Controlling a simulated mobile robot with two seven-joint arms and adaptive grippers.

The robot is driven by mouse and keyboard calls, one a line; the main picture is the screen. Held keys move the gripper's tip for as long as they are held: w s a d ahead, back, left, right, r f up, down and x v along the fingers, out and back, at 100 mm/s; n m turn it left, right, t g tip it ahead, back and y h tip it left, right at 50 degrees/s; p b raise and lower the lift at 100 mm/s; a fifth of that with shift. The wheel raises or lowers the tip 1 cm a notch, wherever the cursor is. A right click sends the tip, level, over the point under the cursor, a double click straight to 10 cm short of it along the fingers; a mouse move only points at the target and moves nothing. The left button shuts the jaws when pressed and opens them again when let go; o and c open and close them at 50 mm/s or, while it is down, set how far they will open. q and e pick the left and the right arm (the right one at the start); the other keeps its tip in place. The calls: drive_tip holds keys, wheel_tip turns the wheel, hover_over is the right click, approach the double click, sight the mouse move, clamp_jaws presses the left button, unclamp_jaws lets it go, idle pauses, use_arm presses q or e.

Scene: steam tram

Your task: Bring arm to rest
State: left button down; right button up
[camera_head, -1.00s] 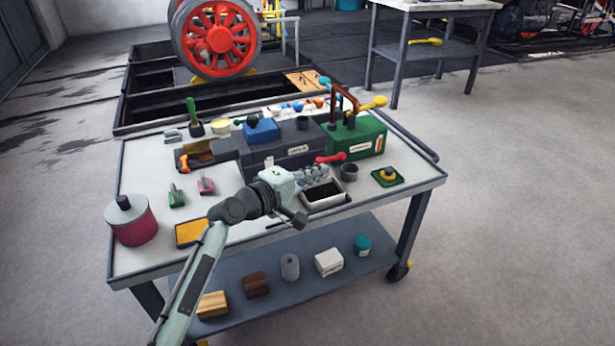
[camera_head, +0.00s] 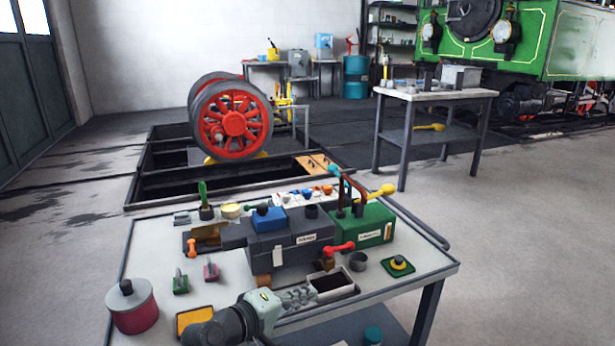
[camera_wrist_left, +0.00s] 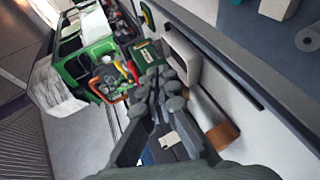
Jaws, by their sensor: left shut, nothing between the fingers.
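My left gripper (camera_head: 298,297) is at the near side of the tool cart's white top (camera_head: 235,290), just left of a small dark-filled tray (camera_head: 331,284). Its grey fingers are together and nothing shows between them. In the left wrist view the fingers (camera_wrist_left: 160,88) also look closed, with the cart top beyond them. Whether they touch anything is hard to tell. My left wrist comes in from the bottom edge, and most of that arm is out of view. My right gripper is not in view.
On the cart are a grey block assembly (camera_head: 288,238), a green box (camera_head: 362,226), a red can (camera_head: 132,307), a yellow tray (camera_head: 194,319) and small tools. Red wheels (camera_head: 233,122) stand behind over a floor pit. Open floor (camera_head: 530,240) lies to the right.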

use_arm(q)
drive_tip(key=s+a+f+m+g+y, duration=0.2)
drive_tip(key=s+a+f+m+y, duration=0.1)
drive_tip(key=s+a+f, duration=0.5)
drive_tip(key=s+a+f+m+g+y, duration=0.25)
drive_tip(key=s+a+f, duration=0.3)
drive_tip(key=f, duration=0.45)
drive_tip(key=s+a+f+m+g+y, duration=0.1)
drive_tip(key=s+a+f+m+y, duration=0.1)
drive_tip(key=s+a, duration=0.4)
drive_tip(key=s+a+f+m+g+y, duration=0.1)
drive_tip(key=s+a+f+y, duration=0.2)
drive_tip(key=s+a, duration=0.4)
drive_tip(key=s+f, duration=0.1)
drive_tip(key=s, duration=0.2)
drive_tip(key=shift+a+f+m+g+y, duration=0.15)
drive_tip(key=shift+m+g+y, duration=0.2)
